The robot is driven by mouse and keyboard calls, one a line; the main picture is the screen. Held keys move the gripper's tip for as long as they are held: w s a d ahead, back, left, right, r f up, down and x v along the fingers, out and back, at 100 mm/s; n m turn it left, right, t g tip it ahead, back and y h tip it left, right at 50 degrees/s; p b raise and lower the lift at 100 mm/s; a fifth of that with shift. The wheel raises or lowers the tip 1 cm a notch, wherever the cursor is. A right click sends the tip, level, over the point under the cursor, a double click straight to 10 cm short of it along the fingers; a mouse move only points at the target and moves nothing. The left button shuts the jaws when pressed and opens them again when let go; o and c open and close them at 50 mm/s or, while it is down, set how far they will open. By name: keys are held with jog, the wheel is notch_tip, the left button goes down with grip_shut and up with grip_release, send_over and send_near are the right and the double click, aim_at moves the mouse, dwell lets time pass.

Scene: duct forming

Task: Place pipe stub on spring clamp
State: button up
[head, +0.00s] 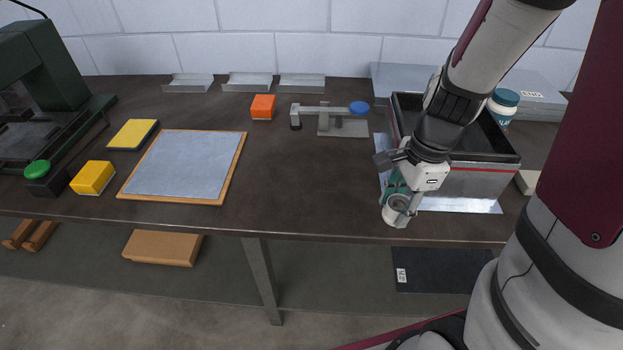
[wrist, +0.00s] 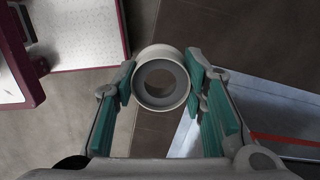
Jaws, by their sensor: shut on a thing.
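My gripper (head: 396,185) is at the table's front edge, pointing down, in front of the black-lined bin. In the wrist view my gripper (wrist: 161,84) has its teal pads shut on the sides of the pipe stub (wrist: 161,103), a short pale ring with a grey inner wall and an open bore. In the head view the pipe stub (head: 393,216) shows below the fingers, partly hidden by them. A clamp-like device (head: 341,128) with a grey base, a level arm and a blue knob stands at the back middle. It appears to be the spring clamp. My gripper is apart from it.
The metal bin (head: 470,183) stands right of the clamp, close behind my gripper. An orange block (head: 262,107) sits left of the clamp. A wood-framed grey board (head: 185,165) and yellow blocks lie left. The table between board and gripper is clear.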

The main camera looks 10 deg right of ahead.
send_over(335, 192)
jog(key=shift+d+f, duration=0.2)
jog(key=shift+f, duration=0.6)
jog(key=shift+f+b, duration=0.35)
jog(key=shift+f, duration=1.35)
jog(key=shift+f, duration=0.15)
jog(key=o, duration=1.2)
